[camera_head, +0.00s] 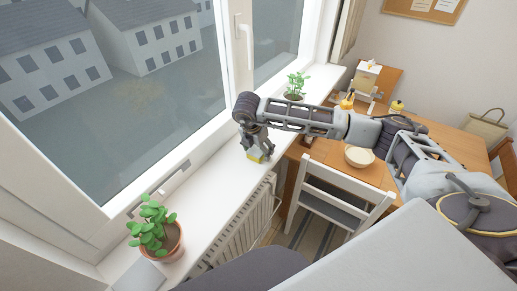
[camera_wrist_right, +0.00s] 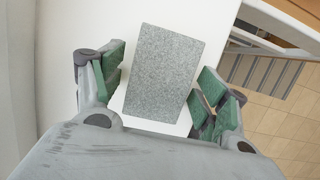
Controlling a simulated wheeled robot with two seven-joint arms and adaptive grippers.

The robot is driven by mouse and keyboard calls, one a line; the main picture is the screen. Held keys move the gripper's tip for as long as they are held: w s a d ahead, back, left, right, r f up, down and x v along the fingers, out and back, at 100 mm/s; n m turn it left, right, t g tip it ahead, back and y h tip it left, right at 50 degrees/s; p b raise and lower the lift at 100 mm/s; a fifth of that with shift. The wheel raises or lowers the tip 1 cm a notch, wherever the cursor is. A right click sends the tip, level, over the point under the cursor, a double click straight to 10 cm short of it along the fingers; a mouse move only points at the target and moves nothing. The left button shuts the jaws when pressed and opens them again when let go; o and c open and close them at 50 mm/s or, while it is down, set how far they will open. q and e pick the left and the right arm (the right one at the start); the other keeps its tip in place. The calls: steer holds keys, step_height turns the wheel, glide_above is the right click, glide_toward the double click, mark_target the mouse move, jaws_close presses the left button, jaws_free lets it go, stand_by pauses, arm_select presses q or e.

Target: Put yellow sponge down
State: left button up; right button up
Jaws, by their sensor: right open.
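The sponge (camera_wrist_right: 165,75) lies between the fingers of my right gripper (camera_wrist_right: 160,84) in the right wrist view, its grey-green scouring face toward the camera. In the head view, a yellow edge of the sponge (camera_head: 254,157) shows below my right gripper (camera_head: 258,148), at the white windowsill (camera_head: 215,190). The sponge appears to rest flat on the sill. The gripper's green-padded fingers are open on either side of it, with small gaps visible. My left gripper is not in view.
A potted plant (camera_head: 156,232) stands at the near end of the sill, another plant (camera_head: 296,86) at the far end. A radiator (camera_head: 238,225) is below the sill. A white chair (camera_head: 335,195) and wooden table (camera_head: 445,140) with a bowl (camera_head: 359,157) stand to the right.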

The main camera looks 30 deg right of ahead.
steer(key=shift+r, duration=0.1)
stand_by(0.3)
steer(key=shift+r+p, duration=0.3)
steer(key=shift+p, duration=0.5)
steer(key=b+v, duration=0.3)
steer(key=v, duration=1)
steer(key=shift+d+r, duration=0.3)
steer(key=shift+r, duration=0.1)
steer(key=shift+s, duration=0.15)
